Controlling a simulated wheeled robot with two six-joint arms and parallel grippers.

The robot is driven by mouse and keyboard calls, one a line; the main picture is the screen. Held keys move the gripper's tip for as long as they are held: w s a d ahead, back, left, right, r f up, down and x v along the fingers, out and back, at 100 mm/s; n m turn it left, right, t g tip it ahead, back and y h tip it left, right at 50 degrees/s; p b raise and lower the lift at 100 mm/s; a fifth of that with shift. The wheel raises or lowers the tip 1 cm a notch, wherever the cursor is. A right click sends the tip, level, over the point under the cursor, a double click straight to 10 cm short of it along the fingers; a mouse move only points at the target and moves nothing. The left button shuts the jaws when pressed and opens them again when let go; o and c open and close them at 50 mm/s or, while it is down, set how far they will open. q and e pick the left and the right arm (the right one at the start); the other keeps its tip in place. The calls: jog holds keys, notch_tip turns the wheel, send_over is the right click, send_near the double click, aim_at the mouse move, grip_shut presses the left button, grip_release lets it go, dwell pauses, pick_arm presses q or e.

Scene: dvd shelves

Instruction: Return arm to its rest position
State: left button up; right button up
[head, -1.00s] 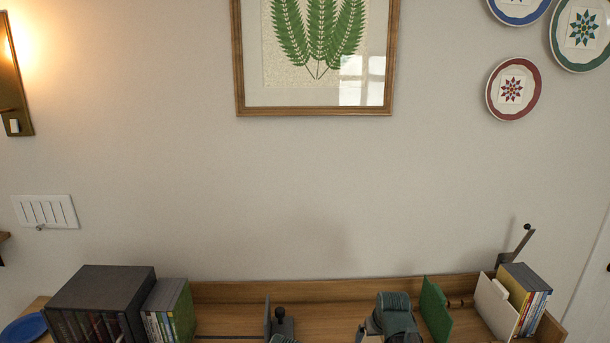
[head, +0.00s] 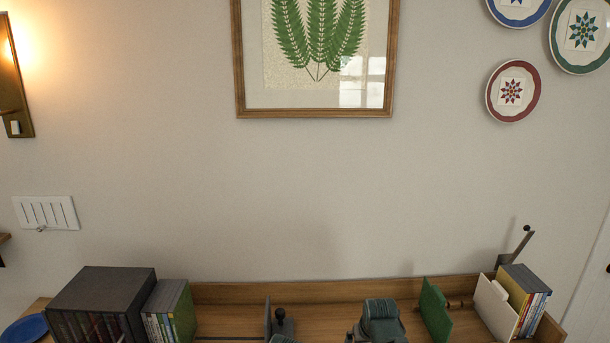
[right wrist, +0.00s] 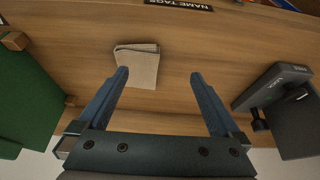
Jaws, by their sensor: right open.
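My right gripper (right wrist: 160,85) is open and empty in the right wrist view, its two blue-grey fingers spread above a wooden surface. A small beige folded paper or booklet (right wrist: 138,66) lies on the wood beyond the fingers, apart from them. In the head view a dark grey-green part of my right arm (head: 382,322) shows at the bottom, right of centre; its fingertips are not visible there. My left gripper is not seen in either view.
The wooden shelf (head: 230,295) runs along the wall. A black box (head: 105,290) and several cases (head: 170,305) stand left. A green divider (head: 435,310) and more cases (head: 525,295) stand right. A dark bookend (head: 280,322) is near the middle.

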jog(key=s+a+r, duration=0.1)
jog(key=s+a, duration=0.6)
jog(key=s, duration=0.1)
jog(key=shift+a+p, duration=0.35)
jog(key=shift+p, duration=0.1)
